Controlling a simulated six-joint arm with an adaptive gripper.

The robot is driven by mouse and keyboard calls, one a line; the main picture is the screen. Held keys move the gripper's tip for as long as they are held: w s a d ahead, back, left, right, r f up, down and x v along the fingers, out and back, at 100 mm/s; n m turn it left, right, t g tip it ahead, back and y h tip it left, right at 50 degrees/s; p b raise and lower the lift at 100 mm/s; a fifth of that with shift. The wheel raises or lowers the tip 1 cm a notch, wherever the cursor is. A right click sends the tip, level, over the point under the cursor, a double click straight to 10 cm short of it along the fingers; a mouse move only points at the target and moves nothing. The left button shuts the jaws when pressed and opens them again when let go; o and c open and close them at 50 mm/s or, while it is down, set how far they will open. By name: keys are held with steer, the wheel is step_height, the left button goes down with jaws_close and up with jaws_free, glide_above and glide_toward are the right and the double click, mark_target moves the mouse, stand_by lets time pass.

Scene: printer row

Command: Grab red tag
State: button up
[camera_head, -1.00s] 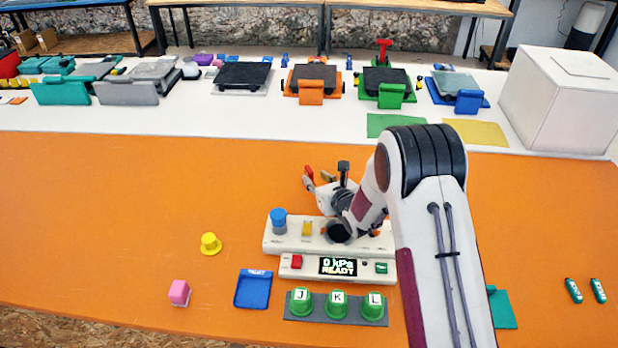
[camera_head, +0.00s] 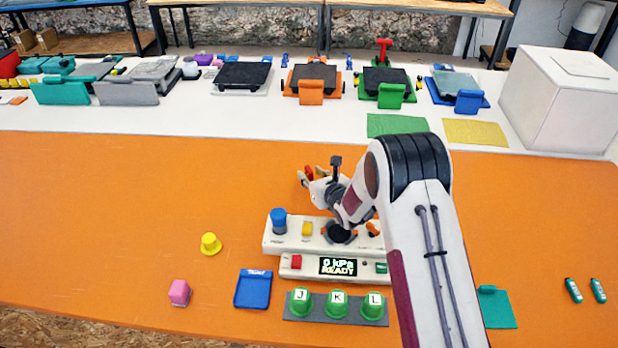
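A small red piece (camera_head: 309,173), possibly the red tag, shows at the tip of my gripper (camera_head: 311,176). It appears to lie between a pale finger on its left and a tan finger on its right. My gripper points to the far left, above or just behind the white control panel (camera_head: 291,245). The piece is too small to tell whether the fingers touch it or whether it rests on the table.
The panel has a blue knob (camera_head: 279,218), and green cups (camera_head: 337,303) stand before it. A blue tray (camera_head: 253,290), pink block (camera_head: 179,291) and yellow piece (camera_head: 211,243) are to the left. Printers line the white strip behind. The orange table's left is largely clear.

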steer(key=shift+x, duration=1.15)
jaws_close()
